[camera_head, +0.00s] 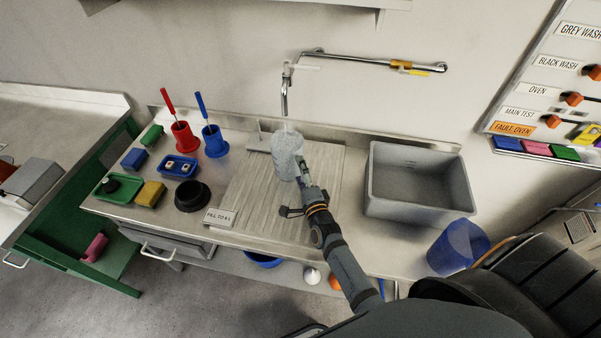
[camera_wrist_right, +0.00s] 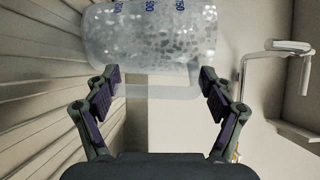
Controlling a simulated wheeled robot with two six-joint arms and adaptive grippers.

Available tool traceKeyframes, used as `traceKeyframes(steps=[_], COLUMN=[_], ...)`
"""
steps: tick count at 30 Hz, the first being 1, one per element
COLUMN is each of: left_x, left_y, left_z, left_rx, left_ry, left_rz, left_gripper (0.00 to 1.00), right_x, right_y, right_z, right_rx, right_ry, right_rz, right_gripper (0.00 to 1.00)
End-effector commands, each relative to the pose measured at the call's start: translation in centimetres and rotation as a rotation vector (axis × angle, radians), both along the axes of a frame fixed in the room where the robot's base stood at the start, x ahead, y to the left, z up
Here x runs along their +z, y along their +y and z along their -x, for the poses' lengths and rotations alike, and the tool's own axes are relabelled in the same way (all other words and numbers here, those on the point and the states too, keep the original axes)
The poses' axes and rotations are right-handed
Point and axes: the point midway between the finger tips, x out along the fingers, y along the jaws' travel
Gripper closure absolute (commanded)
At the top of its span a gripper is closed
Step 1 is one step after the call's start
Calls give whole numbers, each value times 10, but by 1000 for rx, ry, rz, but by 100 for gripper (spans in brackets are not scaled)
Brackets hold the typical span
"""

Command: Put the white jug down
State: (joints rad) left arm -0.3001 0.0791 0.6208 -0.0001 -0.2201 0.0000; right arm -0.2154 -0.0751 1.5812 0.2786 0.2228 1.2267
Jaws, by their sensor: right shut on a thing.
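The white jug (camera_head: 287,155) is translucent and greyish, with a speckled look. It is at the ribbed draining board (camera_head: 245,195), below the tap (camera_head: 285,95); I cannot tell if its base touches the board. In the right wrist view the jug (camera_wrist_right: 150,35) fills the top, with blue marks on its wall. My right gripper (camera_head: 301,178) is at the jug's near right side, shut on it. In the wrist view the right gripper (camera_wrist_right: 158,80) has its fingers either side of the jug's handle part. My left gripper is not in view.
A grey sink basin (camera_head: 420,205) is right of the board, with a blue bin (camera_head: 459,245) nearby. Red (camera_head: 184,140) and blue (camera_head: 213,142) brush holders and a black bowl (camera_head: 192,196) stand left. A "FILL TO 6 L" sign (camera_head: 220,217) is at the front edge.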

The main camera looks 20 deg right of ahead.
Motion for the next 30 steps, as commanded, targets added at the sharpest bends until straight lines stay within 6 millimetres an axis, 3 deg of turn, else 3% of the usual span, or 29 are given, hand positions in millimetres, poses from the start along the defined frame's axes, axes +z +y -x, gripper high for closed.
traceKeyframes(steps=[5, 6, 9, 21, 25, 30], left_x=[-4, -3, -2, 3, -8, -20], left_y=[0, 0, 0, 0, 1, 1], left_z=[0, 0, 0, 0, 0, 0], left_rx=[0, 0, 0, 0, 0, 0], left_ry=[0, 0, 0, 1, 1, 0], left_rz=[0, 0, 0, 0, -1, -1], left_gripper=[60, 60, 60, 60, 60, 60], right_x=[-3, -3, -2, 3, -5, -5], right_y=[0, 0, 0, 0, 2, 5], right_z=[0, 0, 0, 0, 22, 66], right_rx=[-1, 0, 0, 0, 0, -2], right_ry=[-3, 1, 1, 0, 4, 5], right_rz=[0, 0, 0, 0, 0, 0], right_gripper=[80, 12, 0, 0, 0, 0])
